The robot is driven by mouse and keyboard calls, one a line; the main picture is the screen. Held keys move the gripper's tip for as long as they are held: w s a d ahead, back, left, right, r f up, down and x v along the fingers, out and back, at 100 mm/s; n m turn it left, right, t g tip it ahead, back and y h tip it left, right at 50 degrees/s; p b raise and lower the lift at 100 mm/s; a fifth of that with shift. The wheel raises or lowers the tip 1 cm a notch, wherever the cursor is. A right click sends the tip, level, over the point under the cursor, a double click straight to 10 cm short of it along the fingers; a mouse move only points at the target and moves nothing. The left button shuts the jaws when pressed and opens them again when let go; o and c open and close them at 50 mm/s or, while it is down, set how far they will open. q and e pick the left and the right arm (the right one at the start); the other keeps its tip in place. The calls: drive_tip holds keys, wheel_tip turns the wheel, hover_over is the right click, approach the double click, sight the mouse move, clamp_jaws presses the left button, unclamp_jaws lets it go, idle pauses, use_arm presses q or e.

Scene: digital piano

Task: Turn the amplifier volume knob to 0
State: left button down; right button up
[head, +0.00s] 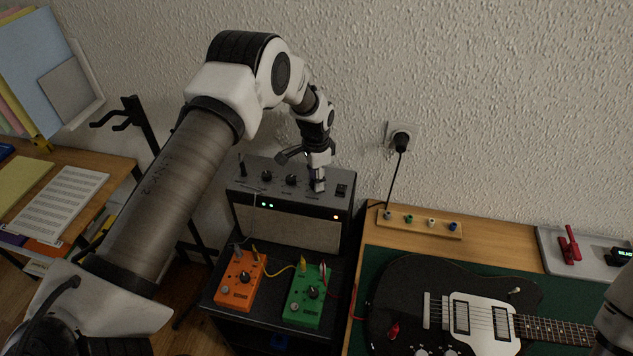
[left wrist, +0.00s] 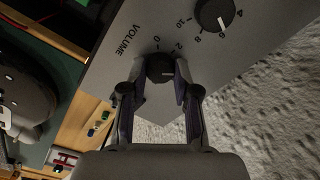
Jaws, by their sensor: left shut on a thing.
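The amplifier (head: 250,196) is a dark box with a grey top panel carrying a row of black knobs. In the head view the gripper hides this knob.
An orange pedal (head: 239,282) and a green pedal (head: 306,296) with cables stand in front of the amplifier. A black guitar (head: 410,300) lies on a green mat to the right. A wooden strip (head: 420,223) with coloured pegs is beside the amplifier. The textured wall is close behind.

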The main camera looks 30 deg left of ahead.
use_arm(q)
drive_tip(key=n, duration=0.3)
drive_tip(key=n+b, duration=0.1)
drive_tip(key=shift+s+f+n, duration=0.15)
drive_tip(key=shift+f+n, duration=0.1)
drive_tip(key=shift+n, duration=0.05)
drive_tip(key=n, duration=1)
drive_tip(key=shift+s, duration=0.1)
drive_tip(key=n, duration=0.5)
drive_tip(key=c, duration=0.8)
unclamp_jaws()
drive_tip(key=shift+c, duration=0.2)
drive_tip(key=shift+r, duration=0.1)
